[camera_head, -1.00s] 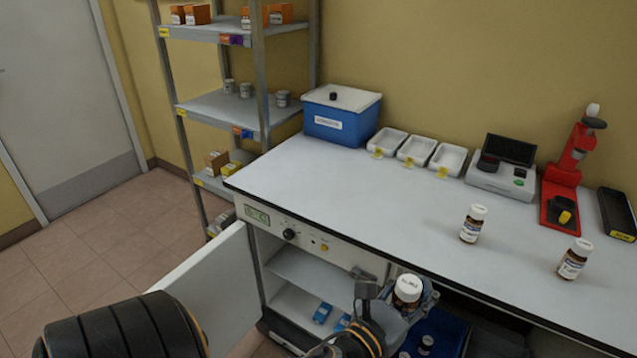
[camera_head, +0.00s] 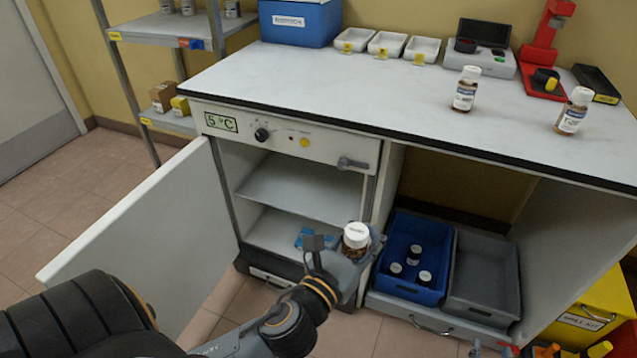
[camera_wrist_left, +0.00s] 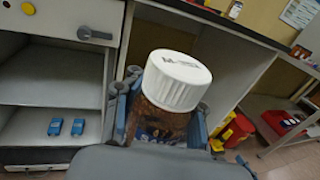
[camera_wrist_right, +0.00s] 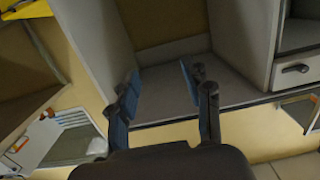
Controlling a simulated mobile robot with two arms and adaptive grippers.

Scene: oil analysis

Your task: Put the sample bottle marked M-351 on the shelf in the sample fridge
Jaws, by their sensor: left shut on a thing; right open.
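My left gripper (camera_head: 348,262) is shut on a brown sample bottle (camera_head: 356,240) with a white cap, held in front of the fridge's right edge. In the left wrist view the bottle (camera_wrist_left: 172,90) is upright between the fingers; its cap lettering looks like M-351, though the last character is unclear. The sample fridge (camera_head: 290,142) is open, its door (camera_head: 150,225) swung out to the left, its display reading 5 °C. Its middle shelf (camera_head: 300,188) looks empty; blue items (camera_wrist_left: 66,127) lie on the level below. My right gripper (camera_wrist_right: 160,85) is open and empty.
Two similar bottles (camera_head: 466,88) (camera_head: 574,110) stand on the counter (camera_head: 350,95). Right of the fridge, a blue crate (camera_head: 400,288) holds several dark bottles, beside an empty grey crate (camera_head: 482,270). A yellow spill kit (camera_head: 585,318) stands at the far right.

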